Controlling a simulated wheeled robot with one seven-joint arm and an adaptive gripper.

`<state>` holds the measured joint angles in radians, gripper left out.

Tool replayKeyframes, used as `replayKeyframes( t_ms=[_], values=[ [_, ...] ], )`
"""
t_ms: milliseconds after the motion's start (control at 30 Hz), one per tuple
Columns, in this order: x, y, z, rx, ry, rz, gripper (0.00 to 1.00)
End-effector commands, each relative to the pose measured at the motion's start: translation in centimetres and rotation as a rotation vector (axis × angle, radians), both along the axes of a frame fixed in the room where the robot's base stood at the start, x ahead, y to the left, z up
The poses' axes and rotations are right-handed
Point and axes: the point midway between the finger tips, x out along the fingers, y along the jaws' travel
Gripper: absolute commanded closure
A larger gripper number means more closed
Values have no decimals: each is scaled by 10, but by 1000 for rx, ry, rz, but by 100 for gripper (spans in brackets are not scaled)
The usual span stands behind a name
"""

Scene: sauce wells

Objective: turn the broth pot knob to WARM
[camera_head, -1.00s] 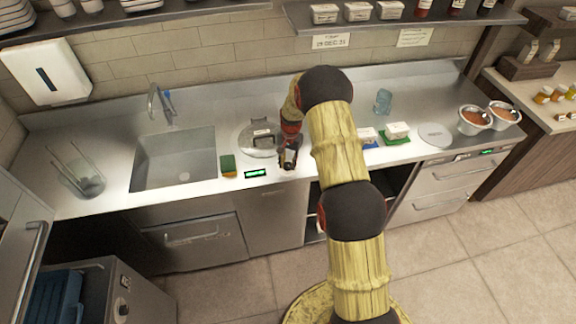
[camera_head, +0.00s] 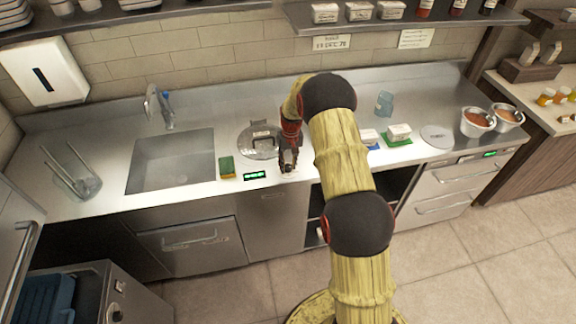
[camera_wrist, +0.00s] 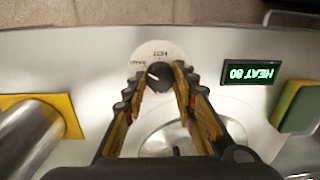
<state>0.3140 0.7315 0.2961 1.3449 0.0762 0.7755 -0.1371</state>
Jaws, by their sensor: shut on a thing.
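The broth pot knob (camera_wrist: 160,77) is a small dark round knob on a pale dial plate (camera_wrist: 150,50) in the wrist view. The dial reads HOT at the top of the picture, with a smaller label to its left that looks like WARM. A light mark on the knob points towards that left side. My gripper (camera_wrist: 157,82) has its fingers on either side of the knob and is shut on it. The broth pot lid (camera_wrist: 168,138) lies beyond the knob; in the head view my gripper (camera_head: 288,161) hides the knob.
A green and yellow sponge (camera_head: 227,167) lies left of the display, beside the sink (camera_head: 172,160). White blocks on blue and green pads (camera_head: 397,140) lie to the right. Two bowls of red food (camera_head: 476,122) stand farther right.

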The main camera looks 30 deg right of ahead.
Motion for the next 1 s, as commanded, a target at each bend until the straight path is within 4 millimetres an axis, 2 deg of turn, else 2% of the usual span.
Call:
replayKeyframes(
  t_ms=[500,533,833,1000],
  values=[
    [1,0,1,-1,-3,17,98],
    [1,0,1,-1,-3,17,71],
    [0,0,0,0,-1,16,54],
    [0,0,0,0,-1,16,54]
  ],
)
